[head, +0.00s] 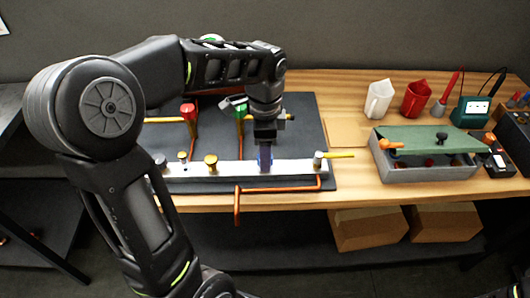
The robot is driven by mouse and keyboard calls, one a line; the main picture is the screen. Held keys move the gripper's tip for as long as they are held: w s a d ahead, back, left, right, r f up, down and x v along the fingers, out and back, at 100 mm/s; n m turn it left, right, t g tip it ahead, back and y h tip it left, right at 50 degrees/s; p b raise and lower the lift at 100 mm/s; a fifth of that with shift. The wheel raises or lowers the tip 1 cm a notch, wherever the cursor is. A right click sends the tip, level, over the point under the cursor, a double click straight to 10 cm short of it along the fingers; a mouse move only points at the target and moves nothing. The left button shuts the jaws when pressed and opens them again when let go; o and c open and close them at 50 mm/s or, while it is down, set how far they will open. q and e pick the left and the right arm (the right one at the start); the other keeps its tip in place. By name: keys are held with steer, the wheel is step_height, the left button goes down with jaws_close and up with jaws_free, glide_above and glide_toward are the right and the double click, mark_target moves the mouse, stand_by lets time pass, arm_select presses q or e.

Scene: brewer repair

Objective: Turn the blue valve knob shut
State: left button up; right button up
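My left gripper (265,160) points straight down over the pale bar-shaped manifold (225,169) on the dark mat. A small dark bluish patch shows at its fingertips, which may be the blue valve knob. The fingers and wrist hide most of that spot, so I cannot tell whether they are shut on the knob. A brass knob (211,160) and a smaller fitting with a bluish part (183,157) stand on the manifold to the left.
A red knob (188,111) and a green knob (236,106) stand on copper pipes behind the manifold. A copper pipe (280,188) runs along the front. A grey box with a green lid (424,140) and red and white cups stand to the right.

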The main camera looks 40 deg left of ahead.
arm_select(q)
step_height(320, 180, up, 7)
steer(key=shift+f, duration=0.15)
stand_by(0.6)
